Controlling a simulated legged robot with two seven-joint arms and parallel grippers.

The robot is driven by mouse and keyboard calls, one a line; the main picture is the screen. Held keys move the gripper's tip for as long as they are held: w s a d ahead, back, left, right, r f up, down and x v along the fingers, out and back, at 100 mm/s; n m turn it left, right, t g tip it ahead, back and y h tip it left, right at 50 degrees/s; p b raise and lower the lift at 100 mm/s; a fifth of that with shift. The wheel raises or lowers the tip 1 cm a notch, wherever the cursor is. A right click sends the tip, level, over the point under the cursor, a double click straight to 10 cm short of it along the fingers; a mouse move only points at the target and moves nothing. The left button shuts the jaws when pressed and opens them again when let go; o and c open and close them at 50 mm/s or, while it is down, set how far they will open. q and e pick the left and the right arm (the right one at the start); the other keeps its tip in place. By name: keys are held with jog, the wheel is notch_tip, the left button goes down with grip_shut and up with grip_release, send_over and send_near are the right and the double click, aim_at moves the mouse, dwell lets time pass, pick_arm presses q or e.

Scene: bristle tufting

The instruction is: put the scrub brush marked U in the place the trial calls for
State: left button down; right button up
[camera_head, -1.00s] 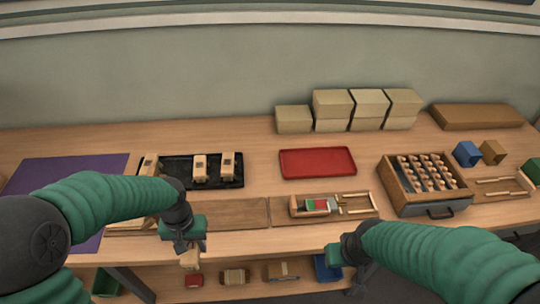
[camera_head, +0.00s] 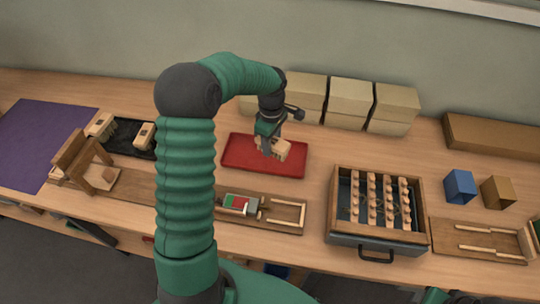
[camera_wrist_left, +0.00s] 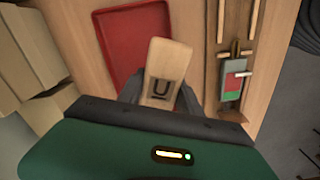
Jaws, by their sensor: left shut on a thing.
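My left gripper (camera_head: 268,143) is shut on the scrub brush (camera_head: 281,149), a pale wooden block. In the left wrist view the brush (camera_wrist_left: 166,75) shows a dark letter U on its face between the fingers. The brush is over the red tray (camera_head: 236,156); whether it touches the tray I cannot tell. The red tray (camera_wrist_left: 112,40) also shows empty behind the brush in the wrist view. Two more wooden brushes, one on the left (camera_head: 101,126) and one beside it (camera_head: 144,136), are at the black tray (camera_head: 123,136), partly hidden by my arm. My right gripper is out of view.
Cardboard boxes (camera_head: 348,103) stand behind the red tray. A wooden fixture with a red and green card (camera_head: 238,204) lies in front. A drawer box with rows of pegs (camera_head: 375,205), a blue block (camera_head: 459,186) and a brown block (camera_head: 497,192) stand right. A purple mat (camera_head: 40,140) lies left.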

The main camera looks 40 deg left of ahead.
aim_at(262, 162)
pick_arm(q)
jog(key=a+n, duration=0.4)
jog(key=shift+s+f, duration=0.2)
jog(key=shift+s, duration=0.2)
notch_tip(262, 162, down, 9)
jog(key=shift+w+r, duration=0.1)
jog(key=shift+r, duration=0.05)
jog(key=shift+a, duration=0.1)
jog(key=c, duration=1.1)
grip_release()
jog(key=shift+d, duration=0.2)
